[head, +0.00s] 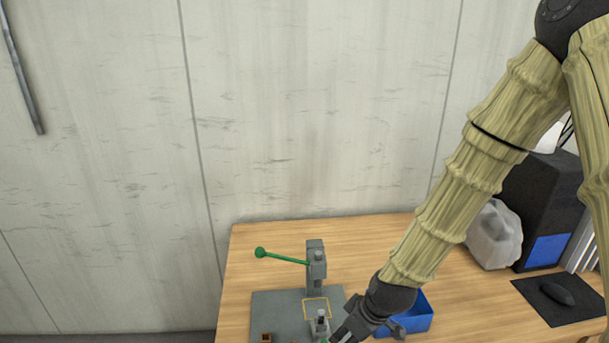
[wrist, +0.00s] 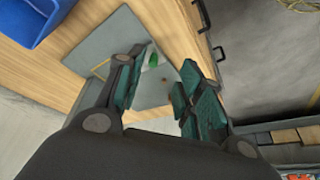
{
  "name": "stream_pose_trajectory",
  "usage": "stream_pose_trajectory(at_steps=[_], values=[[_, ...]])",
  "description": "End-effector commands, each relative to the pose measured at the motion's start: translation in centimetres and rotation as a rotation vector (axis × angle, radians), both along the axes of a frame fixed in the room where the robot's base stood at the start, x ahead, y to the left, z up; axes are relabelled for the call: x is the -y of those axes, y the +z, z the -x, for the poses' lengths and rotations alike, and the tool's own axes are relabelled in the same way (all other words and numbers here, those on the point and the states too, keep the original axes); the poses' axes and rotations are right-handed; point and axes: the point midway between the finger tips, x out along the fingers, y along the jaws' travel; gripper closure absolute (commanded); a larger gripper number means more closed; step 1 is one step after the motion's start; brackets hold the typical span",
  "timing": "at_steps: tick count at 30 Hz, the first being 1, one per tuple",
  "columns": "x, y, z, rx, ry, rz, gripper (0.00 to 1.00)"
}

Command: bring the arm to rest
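My arm, in a beige ribbed sleeve, reaches down across the right of the head view. My gripper (head: 345,334) is at the bottom edge there, low over the table and partly cut off. In the wrist view its two teal-padded fingers (wrist: 160,75) stand apart with a gap between them, and I see nothing held. A small green part (wrist: 153,60) and a grey surface show beyond the gap. A small grey fixture (head: 320,324) stands just left of the gripper in the head view; whether they touch is unclear.
A grey press with a green lever (head: 315,268) stands on a grey plate (head: 270,307) left of my gripper. A blue bin (head: 418,312) is close on the right. A whitish lump (head: 494,235), a black box (head: 540,195) and a dark pad (head: 562,312) lie farther right. The wall is behind.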

Motion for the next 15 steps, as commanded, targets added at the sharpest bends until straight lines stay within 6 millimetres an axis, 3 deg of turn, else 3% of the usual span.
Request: stream_pose_trajectory(at_steps=[6,15], values=[[2.3,-7.1,4.2,-0.098,-0.172,0.021,0.63],[5.5,-15.1,11.0,-0.205,-0.41,0.062,0.63]])
